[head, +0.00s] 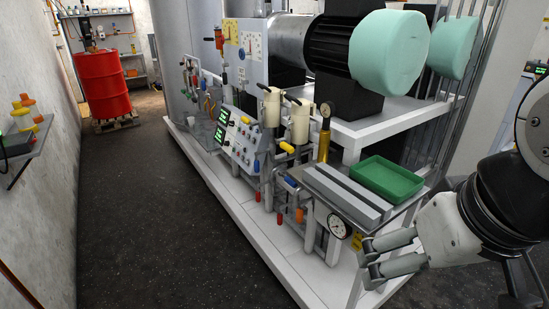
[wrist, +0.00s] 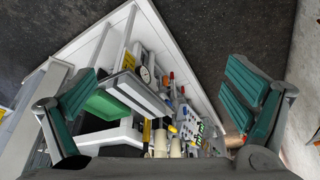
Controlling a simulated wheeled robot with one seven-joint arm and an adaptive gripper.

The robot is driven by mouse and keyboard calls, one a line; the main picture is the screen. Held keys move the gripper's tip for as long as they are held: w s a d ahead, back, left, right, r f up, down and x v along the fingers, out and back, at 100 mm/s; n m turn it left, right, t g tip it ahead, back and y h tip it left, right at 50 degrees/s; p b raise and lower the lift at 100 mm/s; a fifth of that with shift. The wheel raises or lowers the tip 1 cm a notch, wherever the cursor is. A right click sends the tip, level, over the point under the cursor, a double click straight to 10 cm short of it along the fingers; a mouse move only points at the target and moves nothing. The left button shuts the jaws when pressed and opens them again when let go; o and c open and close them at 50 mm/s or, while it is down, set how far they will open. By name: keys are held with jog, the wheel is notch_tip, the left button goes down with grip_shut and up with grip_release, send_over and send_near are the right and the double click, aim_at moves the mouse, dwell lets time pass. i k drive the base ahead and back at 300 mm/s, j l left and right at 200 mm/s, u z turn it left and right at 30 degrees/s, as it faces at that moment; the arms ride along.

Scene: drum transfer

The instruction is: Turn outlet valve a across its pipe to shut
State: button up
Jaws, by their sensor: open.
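My gripper (head: 368,260) is at the lower right, beside the skid's near end and close to a round dial gauge (head: 339,227). In the wrist view my gripper (wrist: 162,68) has its fingers wide apart with nothing between the pads. The valves look small and distant there.
A green tray (head: 388,178) and grey bars (head: 346,191) lie on the skid's near shelf. Two cream cylinders (head: 300,121) and a brass post (head: 324,145) stand behind. A red drum (head: 104,84) stands on a pallet far left. The dark floor (head: 150,220) left of the skid is clear.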

aim_at(280, 215)
jog(key=i+j, duration=0.4)
jog(key=i, duration=0.15)
jog(key=i+j+z, duration=0.1)
jog(key=i+j, duration=0.3)
jog(key=i, duration=0.2)
